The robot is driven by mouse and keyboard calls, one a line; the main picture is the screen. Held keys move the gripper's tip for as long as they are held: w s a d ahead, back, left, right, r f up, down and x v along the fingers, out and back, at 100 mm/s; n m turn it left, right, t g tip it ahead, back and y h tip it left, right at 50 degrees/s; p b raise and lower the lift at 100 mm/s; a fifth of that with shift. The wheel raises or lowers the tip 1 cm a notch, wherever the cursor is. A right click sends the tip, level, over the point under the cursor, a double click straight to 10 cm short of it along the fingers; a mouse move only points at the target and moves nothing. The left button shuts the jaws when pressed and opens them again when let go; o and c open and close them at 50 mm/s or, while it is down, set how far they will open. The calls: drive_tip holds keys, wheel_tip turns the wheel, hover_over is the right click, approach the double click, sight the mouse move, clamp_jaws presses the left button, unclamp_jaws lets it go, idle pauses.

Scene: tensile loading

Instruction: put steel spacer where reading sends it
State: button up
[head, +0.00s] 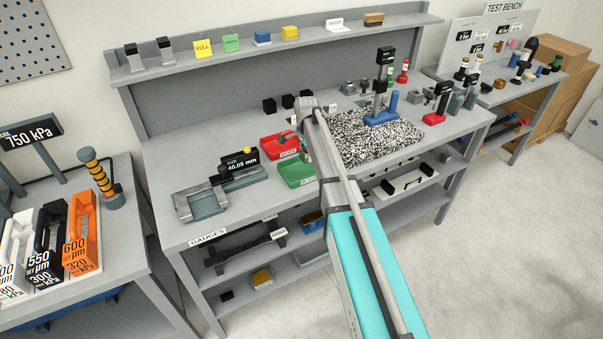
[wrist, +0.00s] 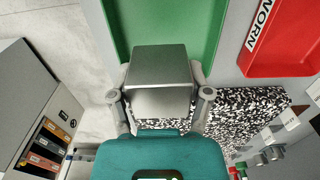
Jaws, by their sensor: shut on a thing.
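In the wrist view my gripper (wrist: 160,84) is shut on the steel spacer (wrist: 160,62), a plain grey metal block with a finger on each side. The spacer overlaps the near end of the green tray (wrist: 208,30) in that view; its height above the tray is unclear. The red tray (wrist: 268,62), labelled WORN, lies to the right. In the head view the green tray (head: 294,174) and red tray (head: 276,150) sit mid-bench, partly behind my arm. The spacer is not clearly visible there. A gauge display (head: 240,164) reads about 40.05 mm.
A grey measuring fixture (head: 205,198) lies left of the trays. A black-and-white speckled plate (head: 372,143) with a blue-based stand (head: 382,117) is to the right. Small black blocks stand behind the trays. A shelf (head: 270,48) with several small items runs along the back.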

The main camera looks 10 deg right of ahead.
sight(306, 172)
drive_tip(key=shift+f+b, duration=2.2)
drive_tip(key=shift+f, duration=0.15)
drive_tip(key=o, duration=1.4)
drive_tip(key=shift+c, duration=0.2)
drive_tip(key=shift+w, duration=0.1)
